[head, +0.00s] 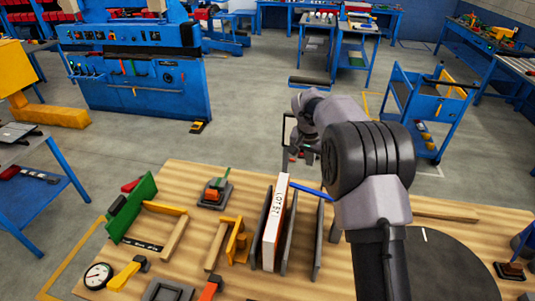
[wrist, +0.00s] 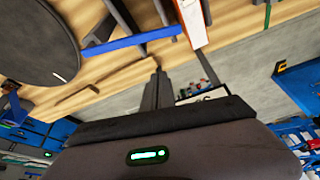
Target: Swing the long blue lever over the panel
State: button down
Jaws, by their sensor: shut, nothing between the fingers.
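The long blue lever (wrist: 130,41) lies across the wrist view, its free end beside the panel. In the head view the lever (head: 314,191) shows partly, its right part hidden behind my arm. The panel (head: 275,225) is a white board with an orange edge and dark lettering, upright between dark grey upright plates. It also shows in the wrist view (wrist: 191,20). My gripper (wrist: 157,90) is shut and empty, apart from the lever in the wrist view. In the head view my arm covers much of it.
The wooden table (head: 460,222) carries a dark round disc (head: 430,265) at right. A green board (head: 132,208), wooden frames, a gauge (head: 98,275) and an orange-topped fixture (head: 214,193) stand at left. A blue cart (head: 425,110) stands beyond the table.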

notch_tip(320, 180, down, 10)
jog(key=b, duration=0.1)
jog(key=shift+s+d, duration=0.35)
jog(key=shift+d, duration=0.05)
jog(key=shift+r, duration=0.1)
jog(key=s+b, duration=0.1)
jog(key=s+a+n+b, duration=0.1)
jog(key=s+n+b, duration=0.1)
jog(key=shift+s+a+y, duration=0.25)
jog(key=shift+a+y, duration=0.05)
jog(key=shift+w+d, duration=0.1)
